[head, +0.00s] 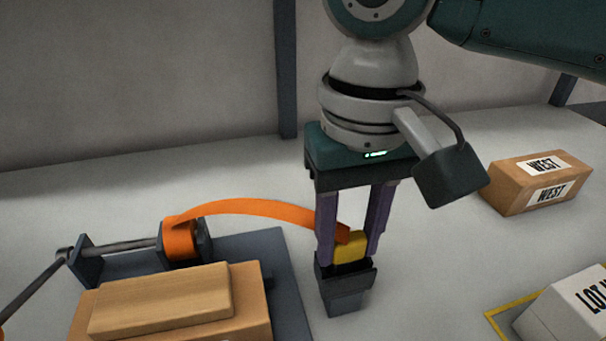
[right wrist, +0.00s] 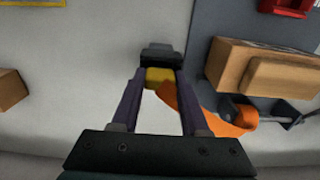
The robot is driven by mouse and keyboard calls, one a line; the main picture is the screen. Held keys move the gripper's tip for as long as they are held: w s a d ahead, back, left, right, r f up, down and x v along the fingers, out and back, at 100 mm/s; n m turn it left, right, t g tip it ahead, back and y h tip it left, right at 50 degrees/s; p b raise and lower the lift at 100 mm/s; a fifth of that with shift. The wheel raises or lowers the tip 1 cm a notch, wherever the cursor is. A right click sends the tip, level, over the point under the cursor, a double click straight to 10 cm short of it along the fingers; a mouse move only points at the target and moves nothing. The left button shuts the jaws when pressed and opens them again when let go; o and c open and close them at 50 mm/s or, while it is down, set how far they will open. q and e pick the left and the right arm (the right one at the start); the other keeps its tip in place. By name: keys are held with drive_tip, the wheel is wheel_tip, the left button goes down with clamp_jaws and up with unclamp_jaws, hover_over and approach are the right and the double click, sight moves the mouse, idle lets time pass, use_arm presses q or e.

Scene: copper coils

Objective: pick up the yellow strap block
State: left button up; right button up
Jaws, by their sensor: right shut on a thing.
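The yellow strap block (head: 351,248) is a small yellow block at the end of an orange strap (head: 255,209). It sits at the top of a dark block-like stand (head: 345,290). My right gripper (head: 350,246) comes down from above and is shut on the yellow block, with a purple finger on each side. In the right wrist view the yellow block (right wrist: 160,77) shows between the fingertips, with the dark stand (right wrist: 161,55) just beyond it. I cannot tell whether the block is touching the stand. My left gripper is not in view.
The strap runs left to an orange roll (head: 181,240) on a rod with a crank. A brown box with a wooden block (head: 160,300) sits at front left on a grey plate (head: 285,290). A WEST box (head: 540,182) and a LOT box (head: 565,315) stand right.

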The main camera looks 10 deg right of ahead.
clamp_jaws()
drive_tip(key=shift+r, duration=0.1)
